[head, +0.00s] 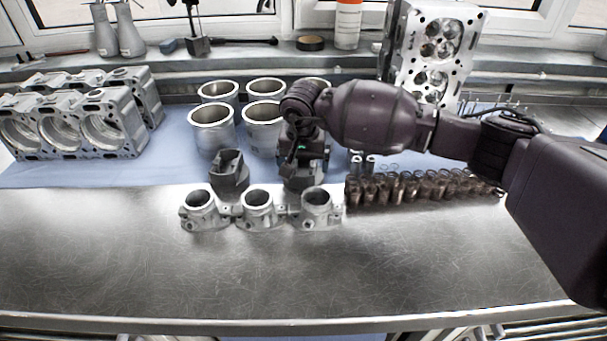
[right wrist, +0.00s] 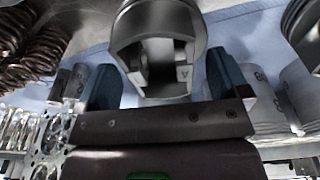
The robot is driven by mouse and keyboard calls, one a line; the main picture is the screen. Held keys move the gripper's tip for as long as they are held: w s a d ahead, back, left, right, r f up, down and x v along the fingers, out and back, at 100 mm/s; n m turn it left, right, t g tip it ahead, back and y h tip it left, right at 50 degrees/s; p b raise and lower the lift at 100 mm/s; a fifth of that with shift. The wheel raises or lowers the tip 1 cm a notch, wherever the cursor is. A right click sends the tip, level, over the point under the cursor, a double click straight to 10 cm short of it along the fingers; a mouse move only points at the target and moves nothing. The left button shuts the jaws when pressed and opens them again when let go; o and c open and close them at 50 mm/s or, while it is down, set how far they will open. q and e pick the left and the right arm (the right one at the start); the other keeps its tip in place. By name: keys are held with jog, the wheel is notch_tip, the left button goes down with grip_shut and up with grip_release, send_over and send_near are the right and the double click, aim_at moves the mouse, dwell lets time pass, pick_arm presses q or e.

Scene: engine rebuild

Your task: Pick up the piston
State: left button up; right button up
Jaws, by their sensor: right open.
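A dark grey piston (right wrist: 155,45) with a round top and an open, hollow side shows at the top middle of the right wrist view. My right gripper (right wrist: 165,78) is open, with one blue-grey finger on each side of the piston's lower part; contact cannot be told. In the head view my right gripper (head: 304,172) points down behind the rightmost throttle-body-like casting and largely hides this piston. A second dark piston (head: 229,172) stands to its left on the bench. My left gripper is not in view.
Three joined silver castings (head: 258,208) lie in front of the pistons. Several silver cylinder liners (head: 211,130) stand behind. Rows of springs (head: 420,187) lie to the right. An engine block (head: 75,125) is at left, a cylinder head (head: 398,45) behind. The front bench (head: 270,280) is clear.

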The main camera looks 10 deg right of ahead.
jog(key=shift+f, duration=0.3)
jog(key=shift+r, duration=0.1)
jog(key=c, duration=1.3)
